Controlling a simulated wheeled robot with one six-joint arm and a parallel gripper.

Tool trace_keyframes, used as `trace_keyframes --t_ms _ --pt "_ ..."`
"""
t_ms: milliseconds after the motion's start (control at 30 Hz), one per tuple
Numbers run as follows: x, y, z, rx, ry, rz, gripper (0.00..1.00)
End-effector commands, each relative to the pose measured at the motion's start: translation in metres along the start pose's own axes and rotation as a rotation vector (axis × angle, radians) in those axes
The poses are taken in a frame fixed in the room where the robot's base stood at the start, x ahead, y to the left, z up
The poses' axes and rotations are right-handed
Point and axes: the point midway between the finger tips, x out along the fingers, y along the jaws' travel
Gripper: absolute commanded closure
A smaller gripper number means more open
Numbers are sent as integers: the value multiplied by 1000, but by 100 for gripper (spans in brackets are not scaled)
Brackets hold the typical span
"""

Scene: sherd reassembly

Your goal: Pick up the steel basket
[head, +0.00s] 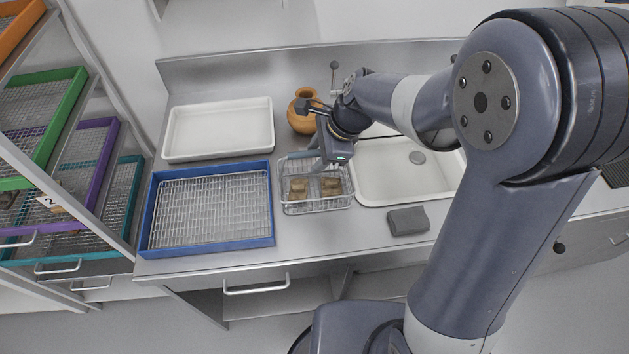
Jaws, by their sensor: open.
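The steel basket (318,206) stands on the steel counter, between the blue-framed mesh tray and the sink. It is a small wire basket with brown sherds (299,189) lying in it. My gripper (325,160) is above the back part of the basket, pointing down, and is open. The gripper and wrist hide part of the basket's back rim. I cannot tell whether the fingertips touch the basket's rim.
A blue-framed mesh tray (264,240) lies left of the basket, with a white tray (217,104) behind it. An orange pot (299,121) stands behind. A rack of coloured trays (75,205) stands far left.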

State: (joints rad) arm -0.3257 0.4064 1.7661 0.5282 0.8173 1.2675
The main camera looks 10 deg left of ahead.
Motion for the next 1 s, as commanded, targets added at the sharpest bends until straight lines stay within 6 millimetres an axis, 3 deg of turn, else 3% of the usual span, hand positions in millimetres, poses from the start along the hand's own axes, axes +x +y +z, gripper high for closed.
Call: trace_keyframes --t_ms 267,767,1000 --pt "1 0 0 0 0 0 60" --pt "0 0 0 0 0 1 99" --pt "0 0 0 0 -1 0 100"
